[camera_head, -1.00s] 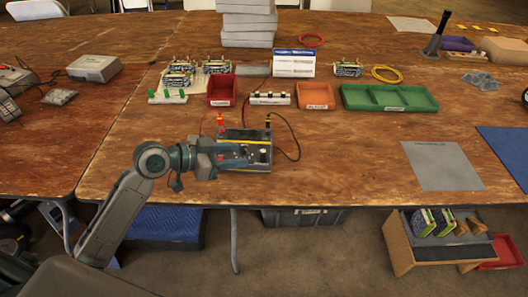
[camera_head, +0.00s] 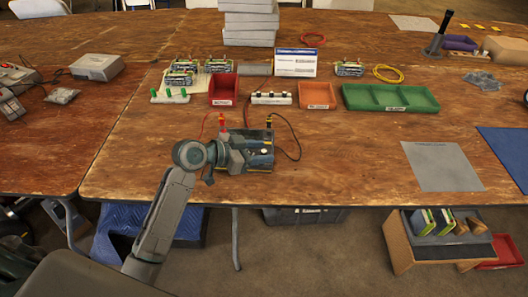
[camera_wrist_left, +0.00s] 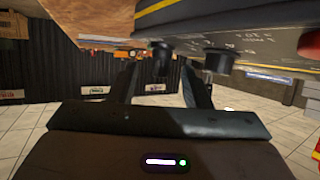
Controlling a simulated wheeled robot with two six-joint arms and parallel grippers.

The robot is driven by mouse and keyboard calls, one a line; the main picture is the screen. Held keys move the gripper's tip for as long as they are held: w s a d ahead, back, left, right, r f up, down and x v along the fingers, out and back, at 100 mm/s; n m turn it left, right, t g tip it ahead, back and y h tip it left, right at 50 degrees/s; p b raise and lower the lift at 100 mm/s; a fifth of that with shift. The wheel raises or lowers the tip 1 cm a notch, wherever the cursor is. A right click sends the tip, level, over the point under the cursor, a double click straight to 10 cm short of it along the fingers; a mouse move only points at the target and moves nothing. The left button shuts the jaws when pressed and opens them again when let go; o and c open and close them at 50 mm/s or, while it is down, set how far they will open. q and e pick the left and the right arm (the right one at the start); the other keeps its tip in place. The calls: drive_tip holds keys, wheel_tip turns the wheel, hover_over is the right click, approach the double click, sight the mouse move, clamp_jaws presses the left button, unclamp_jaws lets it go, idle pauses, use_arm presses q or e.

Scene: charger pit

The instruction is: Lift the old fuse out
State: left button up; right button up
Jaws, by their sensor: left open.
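The charger unit (camera_head: 268,139), a dark box with yellow edging and red and black leads, sits near the table's front edge. My left gripper (camera_head: 258,156) is in front of it and hides much of its front face. In the left wrist view, the charger's dark panel (camera_wrist_left: 270,40) with a yellow stripe fills the top right. Two black round caps (camera_wrist_left: 160,57) stick out from it, one close to the space between my open fingers (camera_wrist_left: 162,80). I cannot tell which part is the old fuse. No fuse is seen between the fingers. My right gripper is not in view.
Behind the charger stand a red bin (camera_head: 222,91), a white strip with black parts (camera_head: 271,98), an orange bin (camera_head: 317,95) and a green tray (camera_head: 390,98). A grey mat (camera_head: 442,166) lies to the right. The table between is mostly clear.

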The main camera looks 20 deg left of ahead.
use_arm(q)
drive_tip(key=c, duration=0.8)
drive_tip(key=shift+c, duration=0.4)
